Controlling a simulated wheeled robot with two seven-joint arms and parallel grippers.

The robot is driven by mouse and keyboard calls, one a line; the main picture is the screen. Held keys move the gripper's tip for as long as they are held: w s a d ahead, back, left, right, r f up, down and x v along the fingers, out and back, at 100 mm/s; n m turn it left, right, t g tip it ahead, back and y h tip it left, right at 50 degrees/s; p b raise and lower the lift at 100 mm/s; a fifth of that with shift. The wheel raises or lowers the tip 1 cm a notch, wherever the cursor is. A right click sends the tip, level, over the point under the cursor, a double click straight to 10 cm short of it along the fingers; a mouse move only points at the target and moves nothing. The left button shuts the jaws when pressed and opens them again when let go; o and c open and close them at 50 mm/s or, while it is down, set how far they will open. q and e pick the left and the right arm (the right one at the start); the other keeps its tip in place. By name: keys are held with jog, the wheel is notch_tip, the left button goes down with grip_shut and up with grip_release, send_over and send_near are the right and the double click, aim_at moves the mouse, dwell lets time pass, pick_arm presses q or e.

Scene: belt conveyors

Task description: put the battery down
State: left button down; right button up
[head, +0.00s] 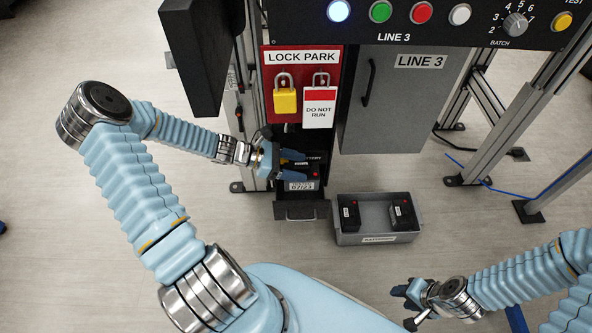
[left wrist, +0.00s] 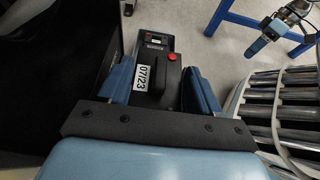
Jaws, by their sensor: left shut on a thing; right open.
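A black battery (head: 311,175) with a white label and a red button is in my left gripper (head: 294,163), at the pulled-out drawer (head: 301,211) low in the machine. I cannot tell whether it rests on the drawer's bottom. In the left wrist view the battery (left wrist: 156,62), labelled 07/23, stands between the blue fingers of my left gripper (left wrist: 161,86). My right gripper (head: 405,307) is open and empty at the lower right, away from the battery.
A grey bin (head: 376,239) with two black batteries (head: 349,214) (head: 402,212) stands right of the drawer. Above the drawer is a red lock board (head: 271,80) with a yellow padlock and a tag. A grey cabinet door (head: 392,110) is to its right. Floor (head: 480,220) is clear at right.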

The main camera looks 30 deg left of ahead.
aim_at(296, 185)
pick_arm(q)
notch_tip(296, 185, down, 9)
jog(key=shift+f+b, duration=0.1)
jog(key=shift+b, duration=0.85)
jog(key=shift+w+f, duration=0.2)
jog(key=shift+f, duration=0.25)
jog(key=shift+f, duration=0.1)
jog(key=shift+c, duration=2.4)
grip_release()
jog(key=shift+a, duration=0.1)
jog(key=p+v, duration=0.1)
jog(key=v, duration=1.1)
